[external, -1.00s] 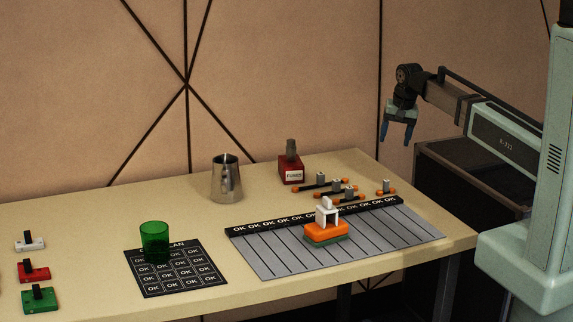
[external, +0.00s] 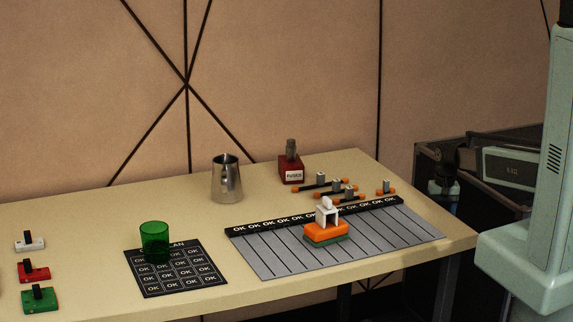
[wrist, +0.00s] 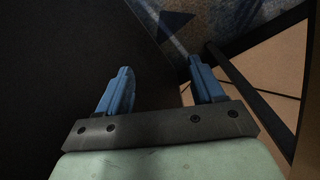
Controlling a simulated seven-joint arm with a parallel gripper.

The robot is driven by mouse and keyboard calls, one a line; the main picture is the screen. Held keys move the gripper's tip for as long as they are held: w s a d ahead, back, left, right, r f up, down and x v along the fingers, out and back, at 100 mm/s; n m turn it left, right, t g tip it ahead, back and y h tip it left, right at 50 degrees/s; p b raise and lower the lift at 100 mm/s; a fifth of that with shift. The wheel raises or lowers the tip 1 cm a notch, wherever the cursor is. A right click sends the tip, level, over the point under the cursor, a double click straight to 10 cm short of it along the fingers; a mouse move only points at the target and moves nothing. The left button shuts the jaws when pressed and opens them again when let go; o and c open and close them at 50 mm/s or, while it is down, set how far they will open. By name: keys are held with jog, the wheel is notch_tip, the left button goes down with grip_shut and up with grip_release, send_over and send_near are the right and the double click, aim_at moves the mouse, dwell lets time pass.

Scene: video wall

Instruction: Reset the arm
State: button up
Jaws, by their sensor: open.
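My gripper (wrist: 160,88) shows in the wrist view with its two blue fingers spread apart and nothing between them. In the external view my arm is folded low at the right, beyond the table's right end. The gripper end there is small and dark beside the black case, with its fingertips hard to make out. It is clear of the table (external: 90,222) and of everything on it.
On the table are a green cup (external: 154,240) on a black OK sheet (external: 183,280), a metal pitcher (external: 227,182), a red box (external: 291,172), and an orange block (external: 326,232) on a grey striped mat (external: 262,262). A black case (external: 432,160) stands right of the table.

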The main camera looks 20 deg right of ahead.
jog(key=s+a+f+n+g, duration=0.1)
jog(key=s+f+g, duration=0.1)
jog(key=s+f, duration=0.5)
jog(key=s+a+f+n+g, duration=0.1)
jog(key=s+f, duration=0.6)
jog(key=s, duration=1.1)
jog(key=s+a+f+n+g, duration=0.1)
jog(key=s+f+n+g, duration=0.1)
jog(key=s+f, duration=0.5)
jog(key=s+g, duration=0.1)
jog(key=s, duration=0.5)
jog(key=shift+a+n+g, duration=0.3)
jog(key=shift+a+g, duration=0.05)
jog(key=shift+g, duration=0.05)
